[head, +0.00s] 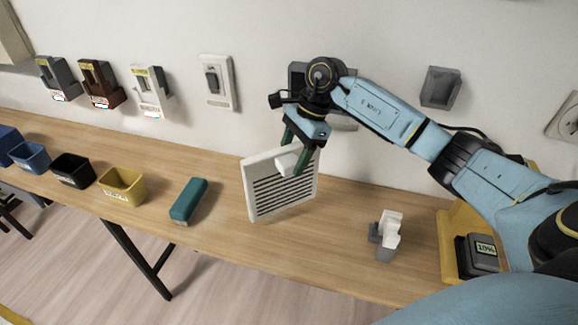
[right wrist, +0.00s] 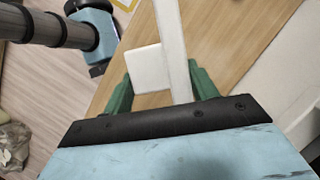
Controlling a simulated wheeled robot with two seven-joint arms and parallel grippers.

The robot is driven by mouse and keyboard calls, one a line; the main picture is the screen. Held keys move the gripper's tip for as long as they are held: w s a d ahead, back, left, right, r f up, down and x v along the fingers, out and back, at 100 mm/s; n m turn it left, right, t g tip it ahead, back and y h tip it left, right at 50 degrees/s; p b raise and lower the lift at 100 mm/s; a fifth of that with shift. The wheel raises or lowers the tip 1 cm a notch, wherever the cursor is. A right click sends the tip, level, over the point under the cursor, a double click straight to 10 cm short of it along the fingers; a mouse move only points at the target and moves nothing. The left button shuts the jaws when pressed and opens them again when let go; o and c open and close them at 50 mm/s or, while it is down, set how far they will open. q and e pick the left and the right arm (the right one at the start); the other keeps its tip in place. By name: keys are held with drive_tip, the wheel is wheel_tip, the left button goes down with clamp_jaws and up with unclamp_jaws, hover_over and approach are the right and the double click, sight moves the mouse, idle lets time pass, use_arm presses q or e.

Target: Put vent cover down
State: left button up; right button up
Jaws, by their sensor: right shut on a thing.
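The vent cover (head: 280,187) is a white square plate with dark horizontal slats. It stands upright, slightly tilted, at the table, its lower edge at or just above the wooden top; I cannot tell if it touches. My right gripper (head: 298,160) has its green fingers shut on the white block-like handle of the cover, from above. In the right wrist view the cover shows edge-on as a white strip (right wrist: 172,45) with the square white handle (right wrist: 148,68) between the green fingers (right wrist: 160,88). My left gripper is not in view.
The wooden table (head: 345,225) runs along the wall. A teal block (head: 188,200) lies left of the cover; yellow (head: 122,187), black (head: 73,169) and blue bins stand further left. A switch (head: 217,82) is on the wall.

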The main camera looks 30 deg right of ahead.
drive_tip(key=shift+f, duration=2.05)
drive_tip(key=o, duration=1.1)
drive_tip(key=shift+f, duration=0.15)
drive_tip(key=v, duration=1.2)
drive_tip(key=shift+r, duration=0.25)
drive_tip(key=shift+a, duration=0.1)
